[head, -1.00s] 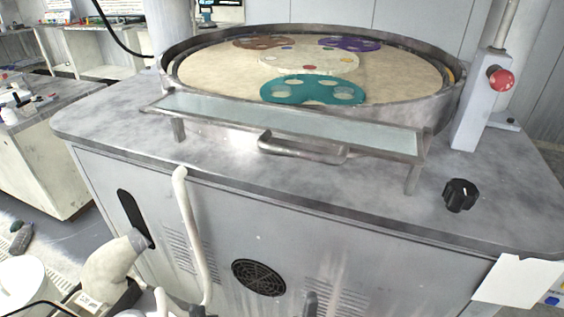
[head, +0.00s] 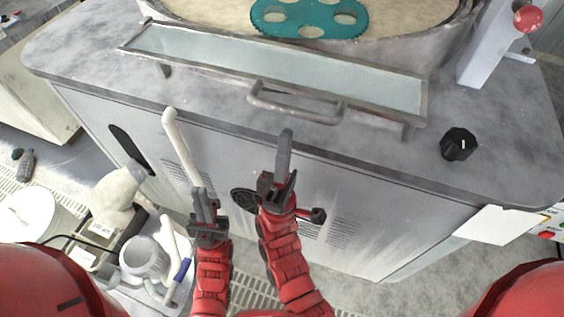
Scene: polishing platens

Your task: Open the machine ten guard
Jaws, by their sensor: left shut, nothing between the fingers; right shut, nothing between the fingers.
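The machine's guard (head: 270,75) is a long pale glass panel in a grey metal frame, lying low in front of the round platen. Its grey bar handle (head: 295,108) sticks out from the front edge of the frame. My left gripper (head: 204,200) is shut and empty in front of the cabinet, below and left of the handle. My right gripper (head: 284,140) is shut and empty, its fingers pointing up just below the handle and apart from it as far as I can tell. No machine number shows.
A teal carrier disc (head: 310,18) lies on the platen. A black knob (head: 458,144) and a post with a red button (head: 527,16) stand at right. A bottle (head: 117,196) and a paper sheet (head: 497,226) flank the cabinet.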

